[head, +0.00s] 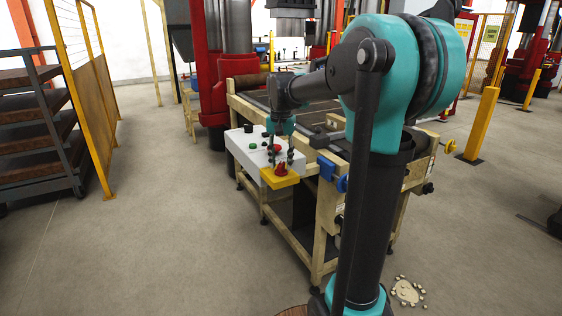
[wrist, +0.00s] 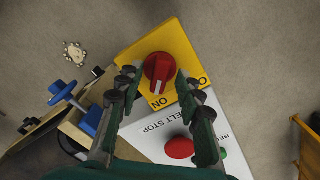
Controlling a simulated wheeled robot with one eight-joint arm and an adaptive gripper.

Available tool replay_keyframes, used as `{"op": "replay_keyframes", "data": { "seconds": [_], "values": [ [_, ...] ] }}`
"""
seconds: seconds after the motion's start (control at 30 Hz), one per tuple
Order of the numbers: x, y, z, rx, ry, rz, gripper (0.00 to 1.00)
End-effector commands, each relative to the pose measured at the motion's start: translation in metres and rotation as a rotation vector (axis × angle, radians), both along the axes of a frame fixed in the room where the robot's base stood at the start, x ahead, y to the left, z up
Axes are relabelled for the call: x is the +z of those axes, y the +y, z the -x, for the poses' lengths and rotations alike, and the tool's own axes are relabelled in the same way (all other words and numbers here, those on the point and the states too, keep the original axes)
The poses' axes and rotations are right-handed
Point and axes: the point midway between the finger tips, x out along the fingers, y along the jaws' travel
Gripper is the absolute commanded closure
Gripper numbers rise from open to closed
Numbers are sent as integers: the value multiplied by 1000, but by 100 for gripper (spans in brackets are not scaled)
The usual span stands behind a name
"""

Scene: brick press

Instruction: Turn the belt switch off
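The belt switch is a red rotary knob (wrist: 159,70) on a yellow plate (wrist: 180,45) in the wrist view. Its pale mark appears to point toward the word ON; an O label is at the plate's right corner. In the head view the red knob (head: 281,169) sits on the yellow end (head: 279,181) of the white control box (head: 240,149). My gripper (wrist: 156,78) is open, with one fingertip on each side of the knob and a narrow gap visible on both sides. My gripper (head: 282,160) points down over the yellow end in the head view.
A red BELT STOP button (wrist: 179,148) and a green button (wrist: 223,152) are beside the fingers on the white panel. Blue parts (wrist: 61,91) stick out beside the plate. The conveyor frame (head: 325,215) stands behind the box. Floor to the left is clear.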

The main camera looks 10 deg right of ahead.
Motion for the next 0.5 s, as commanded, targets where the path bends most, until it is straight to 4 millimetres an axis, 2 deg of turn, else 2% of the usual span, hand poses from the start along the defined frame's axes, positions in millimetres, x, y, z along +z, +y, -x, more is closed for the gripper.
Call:
{"op": "replay_keyframes", "data": {
  "seconds": [0.2,0.5],
  "values": [
    [0,0,0,0,0,0,64],
    [0,0,0,0,0,0,100]
  ]
}}
